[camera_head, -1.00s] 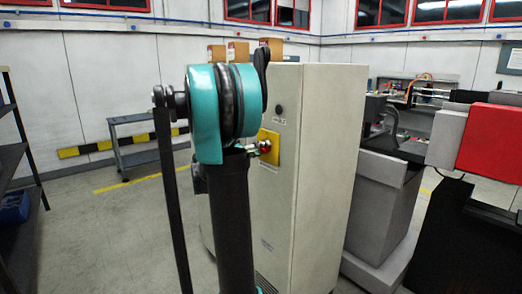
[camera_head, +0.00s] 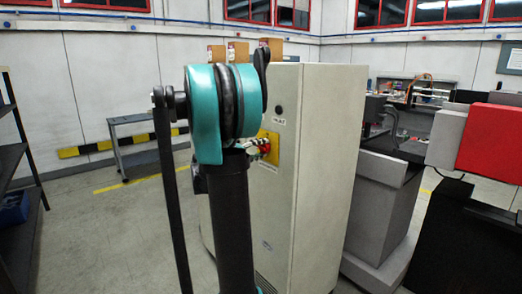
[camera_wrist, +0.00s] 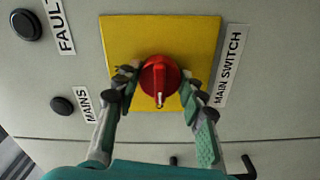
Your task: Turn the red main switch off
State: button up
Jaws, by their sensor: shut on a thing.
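The red main switch (camera_wrist: 160,76) is a round red knob on a yellow plate (camera_wrist: 205,32), beside a "MAIN SWITCH" label (camera_wrist: 229,66). In the wrist view my gripper (camera_wrist: 160,90) has one finger at each side of the knob and is shut on it. The knob's light pointer mark points toward the bottom of the wrist picture. In the head view the yellow plate (camera_head: 274,147) is on the front of the beige cabinet (camera_head: 325,170), with the red knob (camera_head: 265,145) partly hidden by my gripper.
A "MAINS" label (camera_wrist: 80,104) and black button (camera_wrist: 62,106) lie left of the plate. Another black button (camera_wrist: 26,24) is at upper left by a "FAULT" label (camera_wrist: 61,27). Boxes (camera_head: 273,48) stand on the cabinet. A grey machine (camera_head: 380,195) stands right of it.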

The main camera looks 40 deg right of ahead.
jog(key=o, duration=1.2)
jog(key=shift+c, duration=0.2)
jog(key=a, duration=1.2)
jog(key=shift+s, duration=0.45)
